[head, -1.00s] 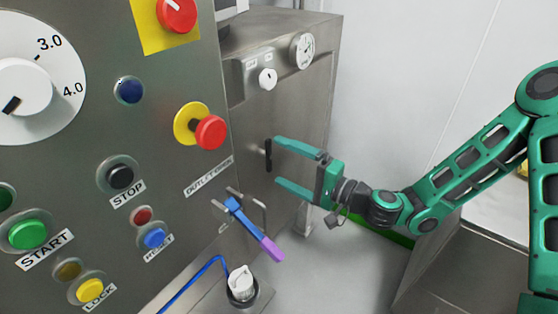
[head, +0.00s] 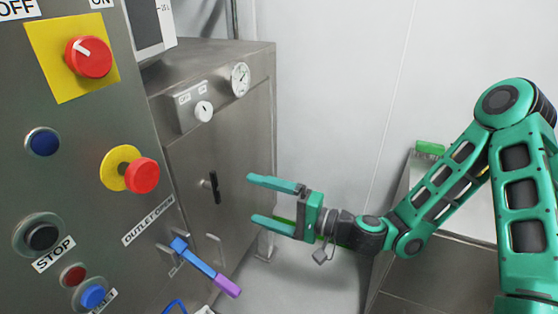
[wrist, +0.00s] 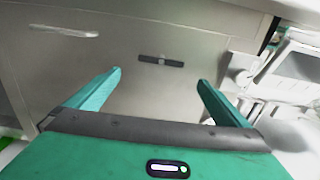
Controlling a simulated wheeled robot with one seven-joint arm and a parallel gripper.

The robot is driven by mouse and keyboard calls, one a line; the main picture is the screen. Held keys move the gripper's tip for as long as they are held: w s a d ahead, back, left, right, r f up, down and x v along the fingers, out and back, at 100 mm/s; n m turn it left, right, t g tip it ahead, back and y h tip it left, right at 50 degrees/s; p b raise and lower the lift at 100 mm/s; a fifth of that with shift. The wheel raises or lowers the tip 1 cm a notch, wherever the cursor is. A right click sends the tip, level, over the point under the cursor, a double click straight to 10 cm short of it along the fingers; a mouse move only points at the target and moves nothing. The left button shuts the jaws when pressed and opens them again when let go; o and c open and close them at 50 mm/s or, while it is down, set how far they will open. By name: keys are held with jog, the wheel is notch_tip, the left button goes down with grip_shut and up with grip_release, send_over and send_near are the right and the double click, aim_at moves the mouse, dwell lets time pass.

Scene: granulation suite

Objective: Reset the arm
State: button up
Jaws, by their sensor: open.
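My gripper (head: 258,199) is open and empty, its two green fingers pointing left in the head view. It is held in front of the steel cabinet (head: 240,125), to the right of the cabinet's dark handle (head: 214,187) and apart from it in the picture. In the wrist view, the open fingers (wrist: 157,85) spread wide with nothing between them. The dark handle (wrist: 161,61) lies beyond the fingertips there, on the cabinet's front.
A control panel (head: 75,150) with a red knob (head: 88,57), a red mushroom button (head: 141,175) and several push buttons fills the left. A blue and purple lever (head: 208,267) juts out below the gripper's left. Bare white wall (head: 330,90) stands behind the arm.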

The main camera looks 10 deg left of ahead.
jog(key=s+d+f+n+g+h, duration=0.25)
jog(key=d+f+h, duration=0.25)
jog(key=d, duration=0.6)
jog(key=s+d+f+n+g+h, duration=0.15)
jog(key=d+f+n+h, duration=0.3)
jog(key=d, duration=0.55)
jog(key=s+d+r+m+h, duration=0.2)
jog(key=d+r+h, duration=0.1)
jog(key=d, duration=0.6)
jog(key=s+d+r+m+h, duration=0.1)
jog(key=d+r+m+h, duration=0.15)
jog(key=d, duration=0.75)
jog(key=s+d+r+m+h, duration=0.1)
jog(key=s+d+r+m, duration=0.1)
jog(key=s+d+r, duration=0.2)
jog(key=s+d+r+m+g+h, duration=0.1)
jog(key=s+d+r+m, duration=0.2)
jog(key=s+d, duration=0.4)
jog(key=s+r, duration=0.1)
jog(key=s, duration=0.3)
jog(key=shift+d+r+m, duration=0.3)
jog(key=shift+m, duration=0.05)
